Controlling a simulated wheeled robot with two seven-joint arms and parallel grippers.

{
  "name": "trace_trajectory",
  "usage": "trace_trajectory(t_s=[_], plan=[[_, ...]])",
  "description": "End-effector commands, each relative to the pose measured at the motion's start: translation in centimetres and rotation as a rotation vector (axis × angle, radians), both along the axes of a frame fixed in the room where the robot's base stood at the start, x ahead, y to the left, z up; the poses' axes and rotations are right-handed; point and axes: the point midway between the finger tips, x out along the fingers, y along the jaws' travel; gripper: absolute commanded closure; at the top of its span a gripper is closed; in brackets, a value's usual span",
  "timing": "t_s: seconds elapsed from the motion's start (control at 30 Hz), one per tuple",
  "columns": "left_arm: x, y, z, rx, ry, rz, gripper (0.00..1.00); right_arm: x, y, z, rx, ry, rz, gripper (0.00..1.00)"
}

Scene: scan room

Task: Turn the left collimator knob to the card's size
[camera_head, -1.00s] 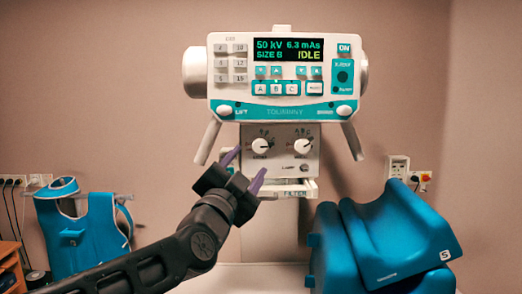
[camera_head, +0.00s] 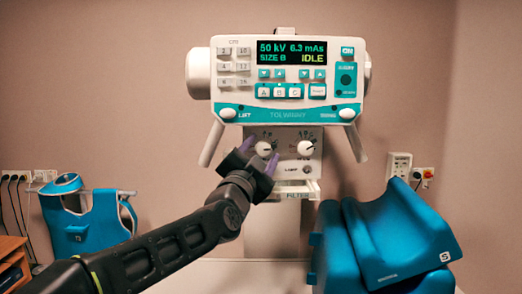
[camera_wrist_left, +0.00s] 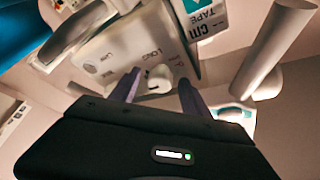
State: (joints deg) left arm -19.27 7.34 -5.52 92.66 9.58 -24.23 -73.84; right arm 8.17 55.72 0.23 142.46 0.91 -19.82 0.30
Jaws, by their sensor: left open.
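The left collimator knob (camera_head: 263,148) is a white round dial on the grey collimator panel (camera_head: 286,168), beneath the console. The right knob (camera_head: 306,147) is beside it. My left gripper (camera_head: 260,154) is open, its purple fingers pointing at the panel on either side of the left knob. In the left wrist view the white knob (camera_wrist_left: 160,79) shows between and beyond the two fingertips; I cannot tell whether they touch it. The knob's scale marks are too small to read. The console display (camera_head: 291,51) reads SIZE B and IDLE. I see no size card.
The console's white handles (camera_head: 212,143) hang down on both sides of the panel. A blue padded support marked S (camera_head: 400,240) stands at the lower right. A blue apron (camera_head: 85,220) hangs at the left. Wall sockets (camera_head: 399,166) are at the right.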

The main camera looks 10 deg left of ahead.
Motion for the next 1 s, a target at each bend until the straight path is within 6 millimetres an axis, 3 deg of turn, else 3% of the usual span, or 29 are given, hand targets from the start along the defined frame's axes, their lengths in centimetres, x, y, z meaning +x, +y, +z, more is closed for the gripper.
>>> trace_trajectory(t_s=[0.13, 0.77, 1.0], plan=[[-0.03, 0.02, -0.03, 0.0, 0.0, 0.0, 0.47, 0.02, -0.01, -0.04, 0.0, 0.0, 0.0, 0.64], [-0.05, -0.01, -0.04, 0.0, 0.0, 0.0, 0.98, 0.01, 0.0, -0.02, 0.0, 0.0, 0.0, 0.64], [-0.05, -0.03, -0.08, -0.003, 0.0, -0.001, 1.0, 0.01, 0.0, -0.06, 0.0, 0.0, 0.0, 0.64]])
